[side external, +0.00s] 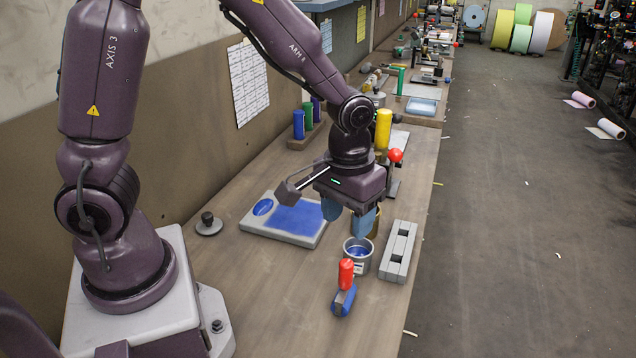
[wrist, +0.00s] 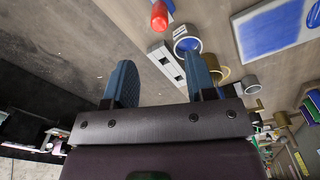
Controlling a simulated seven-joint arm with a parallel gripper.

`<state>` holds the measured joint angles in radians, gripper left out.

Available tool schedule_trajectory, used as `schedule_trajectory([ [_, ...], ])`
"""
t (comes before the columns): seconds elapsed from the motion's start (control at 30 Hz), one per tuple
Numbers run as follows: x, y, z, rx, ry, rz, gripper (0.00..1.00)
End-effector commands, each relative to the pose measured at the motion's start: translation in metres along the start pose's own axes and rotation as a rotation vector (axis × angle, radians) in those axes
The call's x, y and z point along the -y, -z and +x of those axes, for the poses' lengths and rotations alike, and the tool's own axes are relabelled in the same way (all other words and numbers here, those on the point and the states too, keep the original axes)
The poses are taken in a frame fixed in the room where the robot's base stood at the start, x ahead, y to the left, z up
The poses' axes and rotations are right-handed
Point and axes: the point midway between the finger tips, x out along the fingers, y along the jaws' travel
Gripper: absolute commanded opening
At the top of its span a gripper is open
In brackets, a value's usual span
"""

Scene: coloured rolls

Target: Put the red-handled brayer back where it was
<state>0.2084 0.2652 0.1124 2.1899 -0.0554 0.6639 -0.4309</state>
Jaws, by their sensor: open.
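The red-handled brayer (side external: 346,272) stands on the bench near its front edge, red handle up and blue roller end down. In the wrist view its red handle (wrist: 159,16) shows at the top edge; the rest is mostly cut off. My gripper (side external: 347,218) is open and empty, pointing down above the bench, behind the brayer and apart from it. Its two blue fingers also show in the wrist view (wrist: 159,60). A grey slotted block (side external: 398,252) lies to the right of the brayer, with no brayer in it.
The ink slab (side external: 290,235) with blue ink lies to the left. A round grey weight (side external: 208,225) sits further left. Bench is clear left of the brayer.

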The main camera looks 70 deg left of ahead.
Motion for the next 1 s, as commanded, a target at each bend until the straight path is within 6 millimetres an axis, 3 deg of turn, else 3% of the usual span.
schedule_trajectory([
  [0.17,0.014,-0.013,-0.060,-0.104,-0.068,0.083,0.51],
  [0.3,0.033,-0.035,-0.108,-0.213,-0.103,0.175,0.51],
  [0.5,0.059,-0.072,-0.150,-0.365,-0.105,0.293,0.51],
  [0.7,0.072,-0.094,-0.165,-0.449,-0.085,0.358,0.51],
  [1.0,0.075,-0.098,-0.167,-0.463,-0.079,0.370,0.51],
])
